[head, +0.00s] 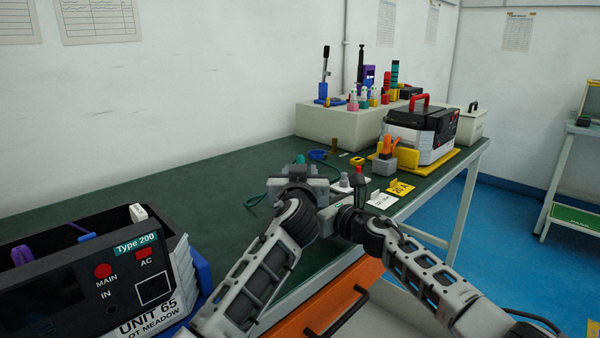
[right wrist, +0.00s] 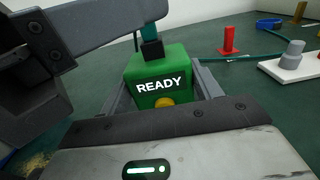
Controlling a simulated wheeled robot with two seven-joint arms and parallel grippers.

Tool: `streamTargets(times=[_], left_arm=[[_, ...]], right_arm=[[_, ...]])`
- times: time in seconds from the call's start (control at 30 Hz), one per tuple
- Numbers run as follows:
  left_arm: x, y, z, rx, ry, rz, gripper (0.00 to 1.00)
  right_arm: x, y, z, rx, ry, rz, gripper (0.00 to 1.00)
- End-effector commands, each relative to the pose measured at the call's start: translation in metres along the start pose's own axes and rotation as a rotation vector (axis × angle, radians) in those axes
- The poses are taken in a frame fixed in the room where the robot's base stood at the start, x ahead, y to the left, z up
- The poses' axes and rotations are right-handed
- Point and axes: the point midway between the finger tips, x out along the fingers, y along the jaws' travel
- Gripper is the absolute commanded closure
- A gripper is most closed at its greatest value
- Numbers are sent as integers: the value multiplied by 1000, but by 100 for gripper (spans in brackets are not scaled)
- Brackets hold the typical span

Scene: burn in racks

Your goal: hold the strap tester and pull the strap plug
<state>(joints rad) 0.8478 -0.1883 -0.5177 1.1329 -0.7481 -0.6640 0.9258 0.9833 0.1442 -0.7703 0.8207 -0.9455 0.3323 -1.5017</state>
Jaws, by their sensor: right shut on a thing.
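The strap tester, a green box (right wrist: 158,78) lettered READY with a yellow button, stands between the fingers of my right gripper (head: 330,216) in the right wrist view. My right gripper is shut on it. The strap plug, a dark block (right wrist: 152,50) with a teal cable, is at the top of the tester. My left gripper (head: 312,188) is close above and beside the tester. One of its grey fingers crosses behind or beside the plug at the upper left of the right wrist view. Its grip on the plug is unclear. In the head view my grippers hide the tester.
A unit marked Type 200 (head: 75,275) stands at the front left of the green bench (head: 190,195). A black-and-white unit with a red handle (head: 415,135) sits on a yellow base at the back right. A red post (right wrist: 229,42) and a white plate (right wrist: 292,68) lie beyond the tester.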

Motion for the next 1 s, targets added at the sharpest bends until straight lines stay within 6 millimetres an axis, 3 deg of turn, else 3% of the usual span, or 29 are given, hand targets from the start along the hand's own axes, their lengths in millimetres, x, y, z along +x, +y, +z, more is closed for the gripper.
streamTargets(times=[0.4,0.53,0.57,0.63,0.67,0.7,1.0], left_arm=[[6,0,0,0,1,1,60],[6,0,0,0,0,1,96],[6,0,0,0,0,1,100],[6,0,0,0,0,1,100],[6,0,0,0,0,1,92],[6,0,0,0,0,1,100],[6,0,-1,0,0,1,100]], right_arm=[[0,0,-1,0,2,-1,65],[0,0,-1,0,2,-1,65],[0,0,-1,0,2,-1,65],[0,0,-1,0,2,-1,65],[0,0,-1,0,2,-1,65],[0,0,-1,0,2,-1,65],[0,-1,-1,0,2,-2,65]])
